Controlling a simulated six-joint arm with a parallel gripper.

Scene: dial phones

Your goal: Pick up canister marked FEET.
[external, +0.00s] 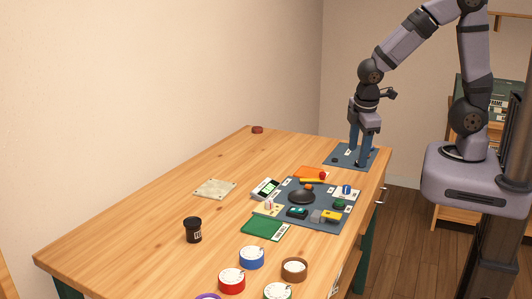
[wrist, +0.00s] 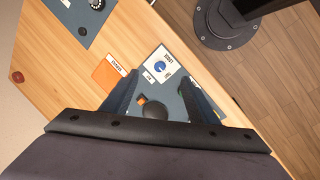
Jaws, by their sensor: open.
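A dark canister with a black lid and a pale label (external: 194,230) stands upright on the wooden table, left of the crowded mat, in the external view. Its label is too small to read for certain. It does not show in the wrist view. My gripper (external: 360,152) is far from it, at the table's back right, pointing down over a small blue-grey mat. In the wrist view my gripper (wrist: 160,104) has its two blue fingers apart, with nothing held between them.
The larger mat (external: 322,222) holds a black rounded object and several small items. A green card (external: 265,228) lies beside it. Blue (external: 252,258), red (external: 232,281) and brown (external: 294,269) dials stand at the front. A pale square plate (external: 214,189) lies behind the canister. The left tabletop is clear.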

